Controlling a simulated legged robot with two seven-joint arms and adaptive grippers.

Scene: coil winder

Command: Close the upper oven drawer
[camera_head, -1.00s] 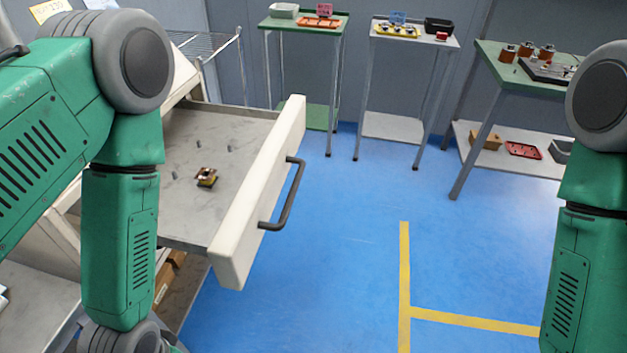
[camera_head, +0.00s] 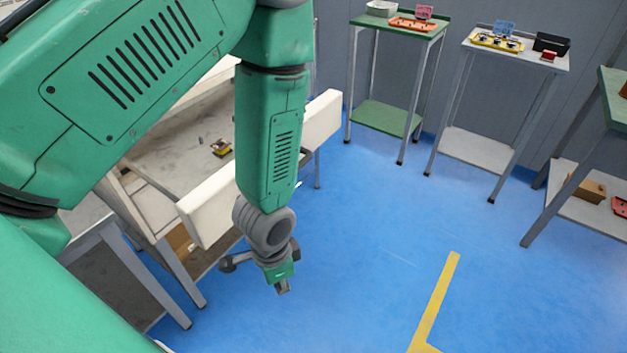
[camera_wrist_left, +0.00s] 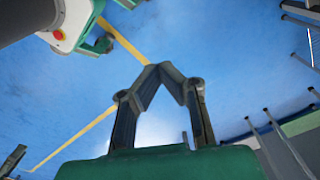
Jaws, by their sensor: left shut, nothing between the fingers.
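The upper oven drawer (camera_head: 208,220) is pulled out at the left in the head view, with a cream front panel and a grey metal tray inside. Its dark bar handle is mostly hidden behind my left forearm. A small brown and yellow part (camera_head: 221,148) lies on the tray floor. My left gripper (camera_head: 284,288) hangs in front of the drawer front, lower than it, over the blue floor. In the left wrist view its fingertips (camera_wrist_left: 160,70) meet and hold nothing. Whether my left arm touches the drawer panel cannot be told. My right gripper is not in view.
A green table (camera_head: 388,22) and a grey table (camera_head: 516,50) with small trays stand at the back. Another green-topped table (camera_head: 613,80) is at the right edge. The blue floor between them and the drawer is clear, with a yellow line (camera_head: 440,300).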

